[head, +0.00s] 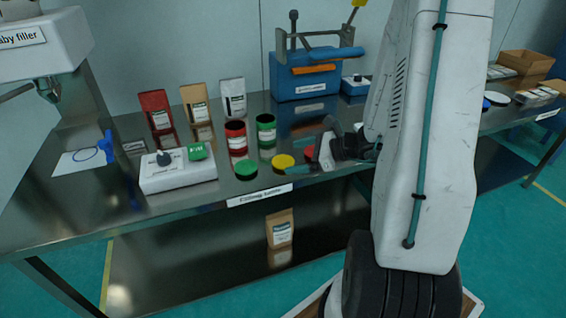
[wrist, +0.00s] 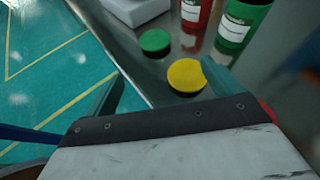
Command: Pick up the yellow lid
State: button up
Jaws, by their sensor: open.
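The yellow lid (head: 283,161) lies on the steel table near its front edge, right of the green lid (head: 245,169). In the wrist view the yellow lid (wrist: 186,76) sits beside the inner side of one finger, and the green lid (wrist: 155,41) lies further off. My gripper (wrist: 165,88) is open, with its teal fingers apart and nothing held. In the head view my gripper (head: 296,170) is partly hidden, with a teal fingertip close to the yellow lid. I cannot tell whether it touches. A red lid (head: 309,153) shows just right of it, partly covered by my gripper.
A red can (head: 236,138) and a green can (head: 266,131) stand behind the lids. A white control box (head: 178,172) sits to the left. Pouches (head: 196,105) and a blue machine (head: 303,78) stand at the back. The table's front edge is close to the lids.

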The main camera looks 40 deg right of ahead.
aim_at(283, 161)
jog(key=d+f+m, duration=0.1)
jog(key=d+f+m+t+h, duration=0.1)
jog(key=d+f, duration=0.1)
jog(key=shift+s+d+m+h, duration=0.15)
jog(key=shift+d+m+h, duration=0.05)
jog(key=shift+m+h, duration=0.1)
jog(key=shift+d+f, duration=0.15)
jog(key=shift+f, duration=0.1)
jog(key=x, duration=0.7)
jog(key=shift+w+d, duration=0.1)
jog(key=shift+w, duration=0.3)
jog(key=c, duration=1.1)
